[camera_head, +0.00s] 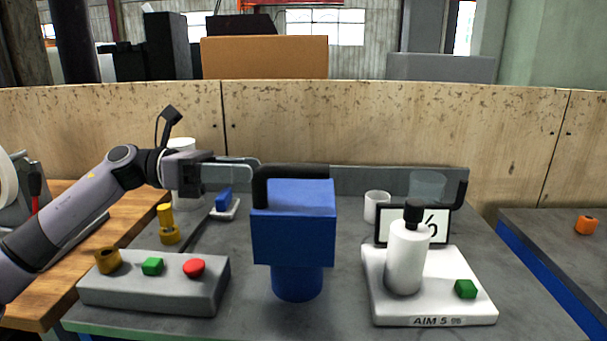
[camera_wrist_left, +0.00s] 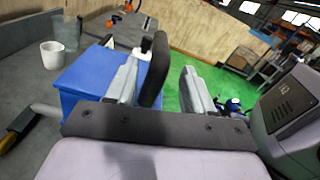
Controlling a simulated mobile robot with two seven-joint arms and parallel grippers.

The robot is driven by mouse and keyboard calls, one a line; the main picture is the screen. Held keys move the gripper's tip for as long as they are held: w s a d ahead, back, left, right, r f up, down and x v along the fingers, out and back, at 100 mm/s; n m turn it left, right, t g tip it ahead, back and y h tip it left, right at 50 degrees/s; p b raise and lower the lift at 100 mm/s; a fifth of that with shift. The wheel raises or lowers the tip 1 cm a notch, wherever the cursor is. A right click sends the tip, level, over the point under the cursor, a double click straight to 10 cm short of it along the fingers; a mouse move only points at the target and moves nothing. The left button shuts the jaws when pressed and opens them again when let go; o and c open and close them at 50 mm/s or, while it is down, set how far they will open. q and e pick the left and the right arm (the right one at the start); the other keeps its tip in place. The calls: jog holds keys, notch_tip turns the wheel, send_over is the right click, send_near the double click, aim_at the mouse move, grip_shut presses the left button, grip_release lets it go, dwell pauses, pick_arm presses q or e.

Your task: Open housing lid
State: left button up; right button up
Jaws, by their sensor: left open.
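The blue housing (camera_head: 294,235) stands in the middle of the grey bench, a box on a round blue base. A black handle (camera_head: 290,172) runs along the top of its lid and bends down at the left; the lid looks closed. My left gripper (camera_head: 252,165) reaches in from the left at the handle's left end. In the left wrist view, its two grey fingers (camera_wrist_left: 160,66) are apart, with the black handle (camera_wrist_left: 154,70) between them, closer to the left finger. Contact cannot be told. The blue housing (camera_wrist_left: 88,78) lies left of the fingers there. My right gripper is not seen.
A grey control box (camera_head: 155,283) with green and red buttons stands front left. A white scale (camera_head: 434,308) with a white bottle (camera_head: 407,258) stands right. White cups and a grey bar (camera_head: 395,178) are behind. A wooden wall (camera_head: 330,120) closes the back.

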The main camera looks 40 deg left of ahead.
aim_at(282, 178)
pick_arm(q)
jog(key=p+x, duration=0.2)
jog(key=x, duration=0.2)
jog(key=shift+w+d+r, duration=0.1)
jog(key=shift+d+r, duration=0.05)
jog(key=shift+d, duration=0.2)
jog(key=shift+p+x, duration=0.45)
jog(key=shift+x, duration=0.65)
grip_shut()
